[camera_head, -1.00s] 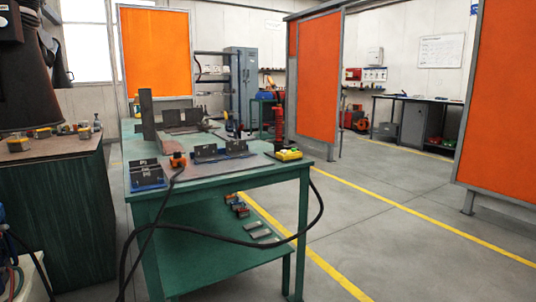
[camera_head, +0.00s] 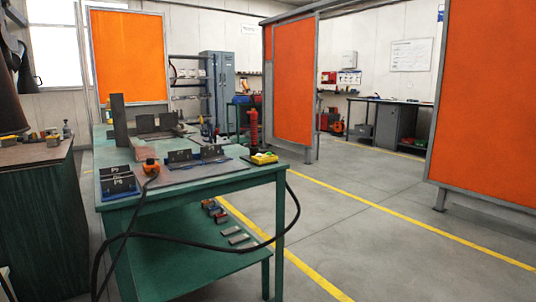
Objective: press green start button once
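A small yellow control box (camera_head: 262,158) sits at the right front corner of the green welding table (camera_head: 190,192). A green spot shows on its top, likely the start button, but it is too small to make out clearly. A red part also shows on or beside the box. Neither of my grippers is in view.
The table also bears dark metal plates (camera_head: 196,156), a blue rack (camera_head: 117,182) and an orange clamp (camera_head: 151,167) with a black cable (camera_head: 190,240) hanging to the front. A dark green bench (camera_head: 40,220) stands at left. The floor (camera_head: 400,240) at right is clear.

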